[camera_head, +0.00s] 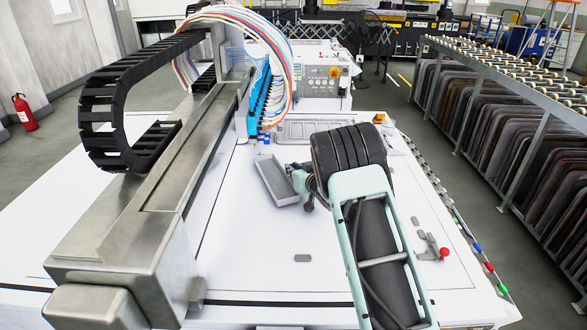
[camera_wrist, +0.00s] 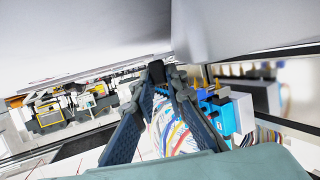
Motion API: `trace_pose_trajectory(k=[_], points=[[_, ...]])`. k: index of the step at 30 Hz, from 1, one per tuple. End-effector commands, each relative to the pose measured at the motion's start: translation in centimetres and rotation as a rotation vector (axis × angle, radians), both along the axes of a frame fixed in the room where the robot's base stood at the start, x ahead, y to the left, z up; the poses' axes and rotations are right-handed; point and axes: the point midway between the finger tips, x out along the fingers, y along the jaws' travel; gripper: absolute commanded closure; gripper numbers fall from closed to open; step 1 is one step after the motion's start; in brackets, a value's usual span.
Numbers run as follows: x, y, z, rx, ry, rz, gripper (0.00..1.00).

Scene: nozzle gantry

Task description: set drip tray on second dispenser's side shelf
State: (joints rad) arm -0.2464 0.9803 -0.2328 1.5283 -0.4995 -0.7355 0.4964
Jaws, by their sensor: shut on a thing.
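The drip tray (camera_head: 276,180) is a shallow grey rectangular tray, in the head view near the middle of the white bed. My gripper (camera_head: 297,178) is shut on its right side, and the tray appears tilted. In the wrist view the two dark fingers (camera_wrist: 157,75) close together at a large pale surface (camera_wrist: 90,30), probably the tray seen close up. The dispensers are a row of blue blocks (camera_head: 261,95) with coloured tubes on the gantry, above and behind the tray. Blue blocks (camera_wrist: 222,113) also show right of the fingers. I cannot make out which side shelf is the second dispenser's.
The metal gantry beam (camera_head: 165,180) and black cable chain (camera_head: 105,120) stand left. A grey ribbed plate (camera_head: 315,131) lies behind the tray. A red knob (camera_head: 444,253) is at the bed's right. A roller rack (camera_head: 510,75) stands further right. The bed's front middle is mostly clear.

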Motion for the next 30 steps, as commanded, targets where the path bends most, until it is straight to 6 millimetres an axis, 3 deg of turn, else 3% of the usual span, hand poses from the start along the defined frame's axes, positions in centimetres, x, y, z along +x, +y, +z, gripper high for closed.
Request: trace_pose_trajectory(k=[6, 7, 11, 23, 30], points=[[0.0, 0.0, -0.4, 0.002, -0.001, 0.000, 1.00], [0.0, 0.0, -0.3, 0.000, 0.000, 0.000, 0.84], [0.0, 0.0, -0.3, 0.000, 0.001, 0.000, 0.70], [-0.1, 0.0, 0.2, 0.000, 0.001, 0.000, 0.70], [-2.9, -1.2, 1.0, 0.001, 0.002, -0.002, 0.70]])
